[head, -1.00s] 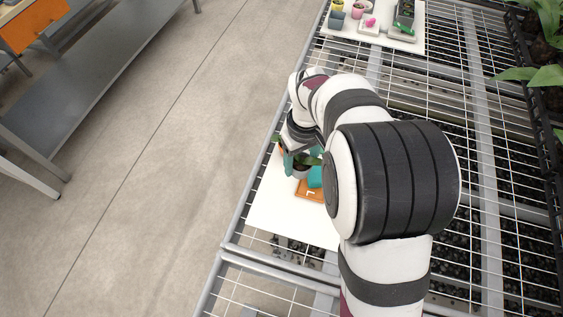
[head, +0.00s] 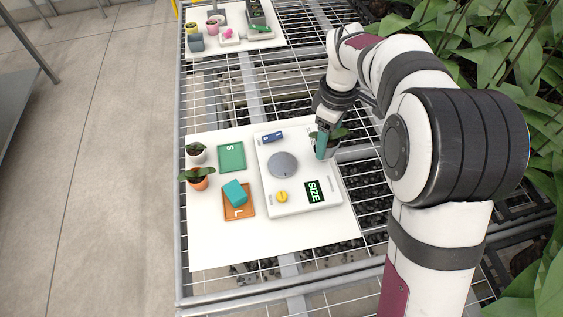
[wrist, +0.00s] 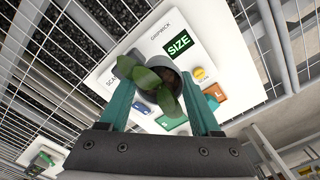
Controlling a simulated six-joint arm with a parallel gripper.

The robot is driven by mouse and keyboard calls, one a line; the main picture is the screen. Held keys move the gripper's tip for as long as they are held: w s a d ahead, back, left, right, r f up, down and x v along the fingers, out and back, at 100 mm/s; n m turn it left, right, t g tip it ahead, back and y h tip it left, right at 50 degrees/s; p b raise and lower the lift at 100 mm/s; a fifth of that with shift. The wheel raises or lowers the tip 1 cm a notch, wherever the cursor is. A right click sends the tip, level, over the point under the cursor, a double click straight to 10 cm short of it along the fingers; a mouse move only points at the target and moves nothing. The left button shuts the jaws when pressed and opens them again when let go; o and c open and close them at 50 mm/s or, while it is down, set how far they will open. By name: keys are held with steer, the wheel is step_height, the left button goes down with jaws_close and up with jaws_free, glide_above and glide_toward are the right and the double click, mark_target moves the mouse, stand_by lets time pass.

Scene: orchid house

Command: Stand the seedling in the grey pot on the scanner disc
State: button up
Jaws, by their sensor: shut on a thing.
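My gripper (head: 322,146) is shut on the grey pot (head: 332,150), which holds a green-leaved seedling (head: 341,132). It is at the far right corner of the scanner (head: 300,207), to the right of the disc and apart from it. The scanner's round grey disc (head: 283,165) is bare. In the wrist view the leaves (wrist: 165,92) are between the two teal fingers and hide much of the pot. How high the pot is above the scanner I cannot tell.
Left of the scanner are a white pot (head: 196,153), a terracotta pot (head: 201,183), a green S tray (head: 231,158) and an orange L tray (head: 239,214) with a teal block (head: 235,191). The scanner carries a blue object (head: 273,137), yellow button (head: 281,197) and SIZE display (head: 314,191).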

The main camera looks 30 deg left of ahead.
steer(key=shift+w+d, duration=0.3)
steer(key=shift+w, duration=0.1)
steer(key=a+f, duration=0.2)
steer(key=a, duration=0.1)
steer(key=s+a+f, duration=0.1)
steer(key=a+f, duration=0.1)
steer(key=a, duration=0.1)
steer(key=s+a+f, duration=0.1)
steer(key=a+f, duration=0.1)
steer(key=a, duration=0.2)
steer(key=shift+s+a+f, duration=0.1)
steer(key=shift+s+f, duration=0.15)
steer(key=shift+a+f, duration=0.15)
steer(key=shift+f, duration=0.95)
steer(key=shift+a+f, duration=0.15)
steer(key=shift+f, duration=0.9)
steer(key=shift+f, duration=0.1)
steer(key=o, duration=1.4)
